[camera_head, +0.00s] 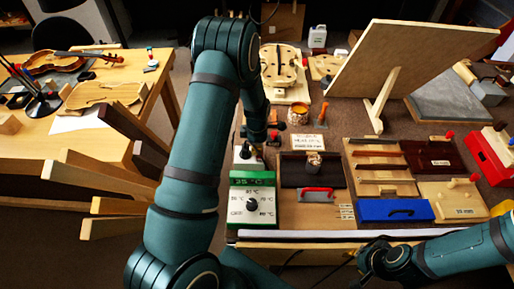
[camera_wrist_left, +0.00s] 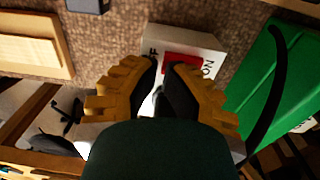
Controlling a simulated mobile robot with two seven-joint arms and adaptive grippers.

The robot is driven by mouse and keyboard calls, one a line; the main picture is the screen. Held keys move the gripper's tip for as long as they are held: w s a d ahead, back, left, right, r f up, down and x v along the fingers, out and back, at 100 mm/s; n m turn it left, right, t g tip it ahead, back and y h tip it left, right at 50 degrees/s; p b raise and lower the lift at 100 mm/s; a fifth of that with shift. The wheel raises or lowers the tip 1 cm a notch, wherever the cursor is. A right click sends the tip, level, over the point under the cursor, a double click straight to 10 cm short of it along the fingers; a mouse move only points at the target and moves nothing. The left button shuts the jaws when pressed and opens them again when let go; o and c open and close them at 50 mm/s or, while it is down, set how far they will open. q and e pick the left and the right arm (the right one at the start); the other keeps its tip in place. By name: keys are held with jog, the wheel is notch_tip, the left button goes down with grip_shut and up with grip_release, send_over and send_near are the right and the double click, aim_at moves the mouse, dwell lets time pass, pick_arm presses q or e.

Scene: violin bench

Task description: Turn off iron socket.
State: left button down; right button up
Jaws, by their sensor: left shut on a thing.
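The iron socket is a white box (camera_head: 246,158) beside the far edge of the green temperature unit. In the left wrist view the socket (camera_wrist_left: 205,45) shows a red switch (camera_wrist_left: 184,64) with "ON" lettering at right and a partly covered "F" at left. My left gripper (camera_head: 256,146) reaches down over the socket; its fingertips (camera_wrist_left: 161,66) are close together at the switch, shut on it, and hide its left end. My right gripper (camera_head: 364,262) is low at the right front, away from the socket; its fingers are too dark to read.
The green temperature unit (camera_head: 238,181) reads 35 °C and has a black knob. A tray with a red-handled tool (camera_head: 317,194) stands right of it. An orange pot (camera_head: 298,115), violin body (camera_head: 280,68) and leaning board (camera_head: 410,55) are farther back. Blue box (camera_head: 395,211) is at right.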

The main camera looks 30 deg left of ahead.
pick_arm(q)
jog(key=shift+s+f, duration=0.2)
jog(key=shift+f, duration=0.2)
jog(key=shift+r, duration=0.15)
jog(key=shift+w+r+p, duration=0.2)
jog(key=shift+r+p, duration=0.25)
jog(key=shift+p, duration=0.05)
jog(key=shift+r, duration=0.2)
